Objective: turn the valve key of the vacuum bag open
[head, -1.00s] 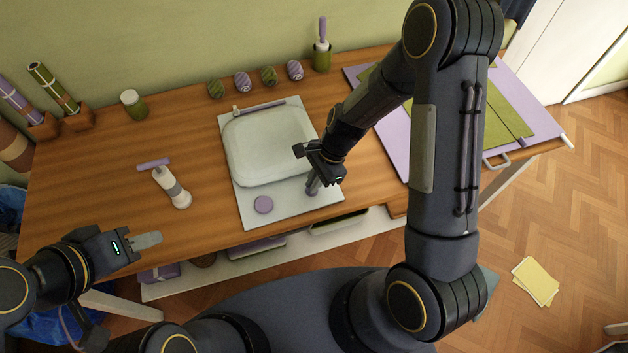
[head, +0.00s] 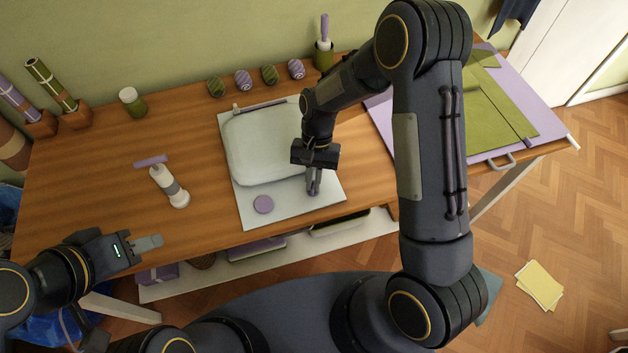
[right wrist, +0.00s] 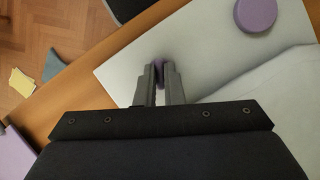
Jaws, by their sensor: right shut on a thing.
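The vacuum bag (head: 262,148) is a pale, puffy rectangle lying flat on a light sheet (head: 250,215) on the wooden table. My right gripper (head: 314,190) points down at the bag's front right corner area. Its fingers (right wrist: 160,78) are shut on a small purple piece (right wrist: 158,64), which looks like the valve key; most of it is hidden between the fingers. A round purple cap (head: 263,204) lies on the sheet to the left of the gripper and also shows in the right wrist view (right wrist: 257,14). My left gripper (head: 150,243) is over the table's front left edge, holding nothing visible.
Several striped balls (head: 243,82), a green jar (head: 132,103) and a green cup (head: 323,56) line the back. Purple and green mats (head: 490,105) cover the right end.

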